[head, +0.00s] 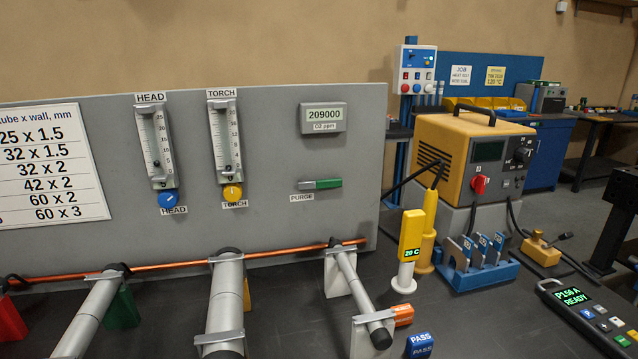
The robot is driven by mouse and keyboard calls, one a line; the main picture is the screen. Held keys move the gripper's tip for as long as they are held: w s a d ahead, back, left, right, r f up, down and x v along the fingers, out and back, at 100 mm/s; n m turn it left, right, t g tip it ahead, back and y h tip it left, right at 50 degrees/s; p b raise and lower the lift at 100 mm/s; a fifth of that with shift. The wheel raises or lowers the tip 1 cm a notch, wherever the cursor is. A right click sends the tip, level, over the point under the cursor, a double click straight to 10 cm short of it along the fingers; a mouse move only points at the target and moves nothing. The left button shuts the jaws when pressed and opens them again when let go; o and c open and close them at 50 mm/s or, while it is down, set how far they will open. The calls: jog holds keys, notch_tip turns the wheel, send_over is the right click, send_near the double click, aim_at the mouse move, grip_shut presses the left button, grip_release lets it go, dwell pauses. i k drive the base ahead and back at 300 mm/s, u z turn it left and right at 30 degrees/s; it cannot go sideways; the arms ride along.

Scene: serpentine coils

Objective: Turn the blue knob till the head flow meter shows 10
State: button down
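The blue knob (169,199) sits at the foot of the head flow meter (154,147), on the grey panel, just above a HEAD label. The meter is a clear upright tube with a scale that runs from 0 at the bottom to about 25 at the top. A small dark float (156,165) appears low in the tube, near the 0 end; its exact reading is too small to tell. The knob has a light pointer mark on its face. Nothing touches the knob. My gripper is not in view.
The torch flow meter (225,142) with a yellow knob (233,193) stands just right. Below, a copper tube (180,265) crosses in front of the panel over grey metal cylinders (227,300). A yellow power unit (478,160) stands right. Space directly before the knob looks clear.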

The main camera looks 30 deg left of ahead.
aim_at(167, 198)
jog(key=u, duration=1.75)
jog(key=k, duration=0.1)
jog(key=u, duration=0.25)
